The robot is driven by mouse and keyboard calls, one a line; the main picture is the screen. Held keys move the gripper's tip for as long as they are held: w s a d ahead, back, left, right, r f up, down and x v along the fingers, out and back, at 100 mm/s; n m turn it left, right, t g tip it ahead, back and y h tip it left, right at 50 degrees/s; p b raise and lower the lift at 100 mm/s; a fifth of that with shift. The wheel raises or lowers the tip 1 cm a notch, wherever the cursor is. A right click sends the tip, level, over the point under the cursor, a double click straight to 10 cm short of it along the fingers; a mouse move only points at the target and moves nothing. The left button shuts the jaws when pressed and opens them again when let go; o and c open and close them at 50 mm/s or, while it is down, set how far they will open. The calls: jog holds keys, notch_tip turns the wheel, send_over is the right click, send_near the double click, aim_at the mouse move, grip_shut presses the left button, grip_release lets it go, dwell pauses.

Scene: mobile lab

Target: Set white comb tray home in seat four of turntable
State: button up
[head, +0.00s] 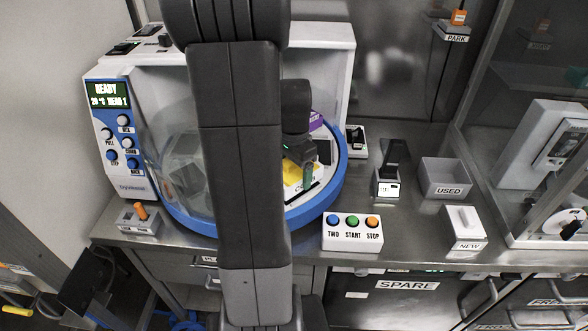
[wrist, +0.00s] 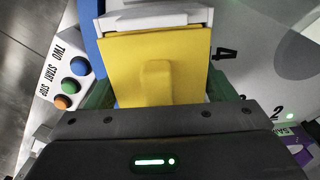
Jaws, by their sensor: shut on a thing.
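My gripper (head: 306,180) reaches down into the round turntable machine. Its green fingers are shut on the comb tray, on either side of its yellow part (wrist: 157,60), which has a raised ridge. This yellow also shows in the head view (head: 297,174). A white part (wrist: 155,18) sits at its far end in the wrist view; I cannot tell how the two join. The turntable (wrist: 255,45) is pale, and its printed 4 is right beside the tray. A printed 2 lies farther right. The tray's underside is hidden, so I cannot tell whether it touches the seat.
A blue rim (head: 330,195) and a clear, curved cover (head: 165,150) bound the turntable. A purple piece (head: 316,121) is at its back. A button box (head: 353,232) stands in front. A USED bin (head: 445,178) and a NEW holder (head: 464,226) are to the right.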

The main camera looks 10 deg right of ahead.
jog(key=shift+f+b, duration=0.7)
jog(key=shift+f, duration=0.3)
dwell(0.6)
jog(key=o, duration=1.1)
notch_tip(320, 180, up, 14)
jog(key=shift+f, duration=0.1)
notch_tip(320, 180, down, 13)
jog(key=shift+f+p, duration=0.1)
jog(key=shift+p, duration=0.25)
jog(key=shift+r, duration=0.2)
jog(key=shift+f, duration=0.15)
